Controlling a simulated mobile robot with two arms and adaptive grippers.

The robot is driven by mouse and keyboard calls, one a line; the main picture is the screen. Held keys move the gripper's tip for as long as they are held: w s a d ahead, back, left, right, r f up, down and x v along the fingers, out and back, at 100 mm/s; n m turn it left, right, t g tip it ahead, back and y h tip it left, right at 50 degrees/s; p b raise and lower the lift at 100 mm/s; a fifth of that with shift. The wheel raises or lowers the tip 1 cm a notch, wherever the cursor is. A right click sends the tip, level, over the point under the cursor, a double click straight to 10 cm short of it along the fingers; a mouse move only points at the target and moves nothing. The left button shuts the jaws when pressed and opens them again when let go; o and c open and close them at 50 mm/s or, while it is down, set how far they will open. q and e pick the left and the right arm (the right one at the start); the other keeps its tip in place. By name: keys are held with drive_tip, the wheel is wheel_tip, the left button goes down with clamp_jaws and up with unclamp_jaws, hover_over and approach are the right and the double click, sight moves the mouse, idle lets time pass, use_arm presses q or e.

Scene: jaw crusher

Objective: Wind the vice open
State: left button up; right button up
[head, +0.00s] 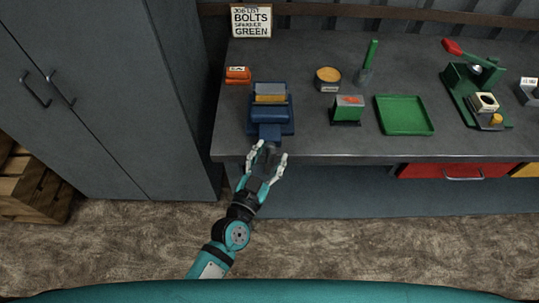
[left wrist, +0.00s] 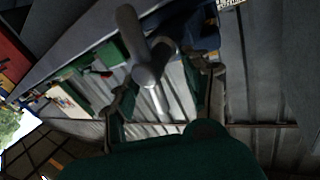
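The blue vice (head: 270,114) stands on the bench near its front edge, with a yellowish block or jaw area showing between its blue parts. Its grey handle bar and screw end (left wrist: 147,65) fill the upper middle of the left wrist view. My left gripper (head: 269,156) is at the front of the vice, just off the bench edge. Its two fingers are spread on either side of the handle area, and they also show in the left wrist view (left wrist: 165,92). I cannot tell whether a finger touches the bar. My right gripper is not in view.
On the grey bench (head: 310,140) are an orange box (head: 238,75), a round tin (head: 327,78), a green box (head: 346,111), a green tray (head: 404,115) and a green lever press (head: 468,85). A job sign (head: 251,20) reads bolts, green. A grey cabinet (head: 110,90) stands left.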

use_arm(q)
drive_tip(key=c, duration=0.9)
drive_tip(key=shift+f, duration=0.1)
clamp_jaws()
